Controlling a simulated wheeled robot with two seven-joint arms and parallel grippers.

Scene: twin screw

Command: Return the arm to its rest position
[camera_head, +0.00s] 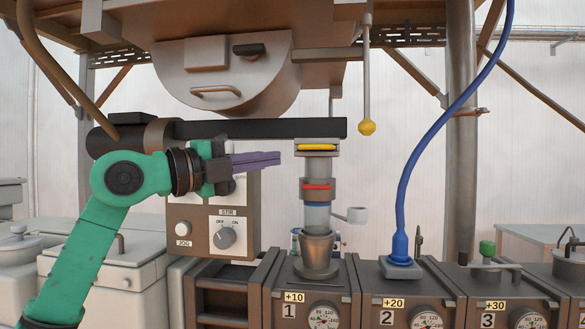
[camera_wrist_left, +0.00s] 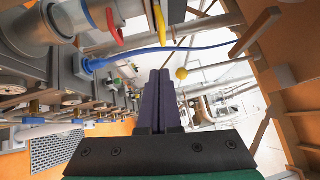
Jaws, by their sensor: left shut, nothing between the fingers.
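My left arm is green and comes in from the left in the head view. Its gripper (camera_head: 278,158) has purple fingers that point right and lie together, shut and empty. The fingers are in front of the STIR/JOG control panel (camera_head: 190,222), to the left of the vertical nozzle assembly (camera_head: 316,190) and apart from it. In the left wrist view the two purple fingers (camera_wrist_left: 158,75) also lie side by side with nothing between them. My right gripper is in neither view.
A metal cup (camera_head: 318,250) stands under the nozzle on station 1. A blue hose (camera_head: 405,180) runs down to station 2. Station 3 (camera_head: 497,290) is at the right. A yellow-tipped rod (camera_head: 367,127) hangs from above. A dark horizontal beam (camera_head: 260,129) passes just above my fingers.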

